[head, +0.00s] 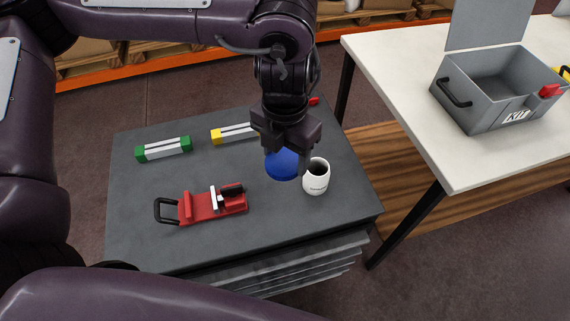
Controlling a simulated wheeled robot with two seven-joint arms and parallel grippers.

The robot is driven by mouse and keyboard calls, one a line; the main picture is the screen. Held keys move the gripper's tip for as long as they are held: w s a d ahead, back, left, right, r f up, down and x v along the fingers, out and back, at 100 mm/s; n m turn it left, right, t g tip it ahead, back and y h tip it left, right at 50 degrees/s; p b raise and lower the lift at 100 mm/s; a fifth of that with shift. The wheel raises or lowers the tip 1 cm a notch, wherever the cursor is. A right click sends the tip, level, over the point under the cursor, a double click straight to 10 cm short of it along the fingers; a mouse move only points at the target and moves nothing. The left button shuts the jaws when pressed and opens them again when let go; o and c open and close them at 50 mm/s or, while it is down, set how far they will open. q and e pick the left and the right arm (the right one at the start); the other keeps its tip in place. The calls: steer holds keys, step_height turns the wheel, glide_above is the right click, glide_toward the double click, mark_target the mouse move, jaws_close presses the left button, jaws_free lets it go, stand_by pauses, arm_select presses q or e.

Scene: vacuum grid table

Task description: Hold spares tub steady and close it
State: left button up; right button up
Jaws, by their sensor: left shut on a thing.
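The white spares tub (316,181) stands upright on the dark grey grid table, its open mouth showing a dark inside and small lettering on its front. My left gripper (286,150) points down beside the tub's upper left and is shut on a round blue lid (283,165). The lid is just left of the tub and not on its mouth. I cannot tell how high the lid is above the table, and the gripper hides its top part. The right finger is close to the tub's rim; I cannot tell whether they touch. My right gripper is out of view.
A red clamp (212,207) with a black handle lies on the grid table (150,240). A green-ended bar (163,149) and a yellow-ended bar (233,134) lie behind it. An open grey KIT box (472,108) stands on the white table (400,60) at right.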

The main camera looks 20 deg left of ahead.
arm_select(q)
steer(key=shift+r, duration=0.35)
